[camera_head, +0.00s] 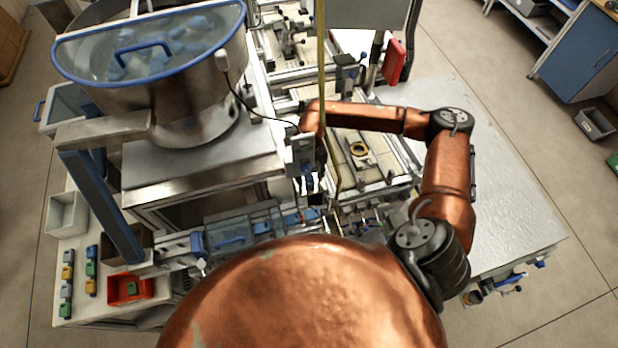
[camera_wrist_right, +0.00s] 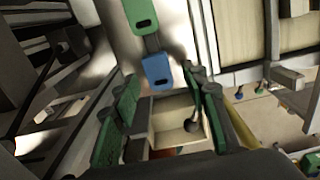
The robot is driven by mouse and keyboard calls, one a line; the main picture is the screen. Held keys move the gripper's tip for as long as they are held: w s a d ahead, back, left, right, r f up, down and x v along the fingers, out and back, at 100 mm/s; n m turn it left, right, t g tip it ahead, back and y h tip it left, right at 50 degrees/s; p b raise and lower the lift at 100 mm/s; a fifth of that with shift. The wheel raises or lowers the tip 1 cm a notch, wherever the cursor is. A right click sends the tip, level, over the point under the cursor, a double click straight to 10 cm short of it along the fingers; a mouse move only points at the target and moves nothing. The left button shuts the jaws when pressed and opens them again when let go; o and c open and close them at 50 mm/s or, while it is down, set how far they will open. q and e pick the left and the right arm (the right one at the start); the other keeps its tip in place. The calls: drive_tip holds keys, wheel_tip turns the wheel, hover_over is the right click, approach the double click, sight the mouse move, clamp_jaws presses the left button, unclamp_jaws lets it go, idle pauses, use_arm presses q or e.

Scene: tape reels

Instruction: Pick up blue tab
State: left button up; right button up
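A blue tab (camera_wrist_right: 157,71) with a dark slot shows in the right wrist view, just beyond my right fingertips and roughly centred between them. A green tab (camera_wrist_right: 140,14) with a similar slot lies beyond it, with a dark strip between the two. My right gripper (camera_wrist_right: 160,92) has its green fingers spread wide, with no tab between them. In the head view my right gripper (camera_head: 310,178) hangs over the middle of the machine, partly hidden by cables; I cannot pick out that blue tab there. My left gripper is not in view.
A steel bowl (camera_head: 150,75) with a clear lid stands left of my right gripper. Several coloured tabs (camera_head: 68,272) and a red bin (camera_head: 130,289) are at lower left. In the wrist view, an open pale box (camera_wrist_right: 172,122) lies below between the fingers. A metal tabletop (camera_head: 510,210) at right is mostly clear.

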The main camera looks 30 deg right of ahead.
drive_tip(key=c, duration=0.7)
drive_tip(key=shift+r, duration=0.15)
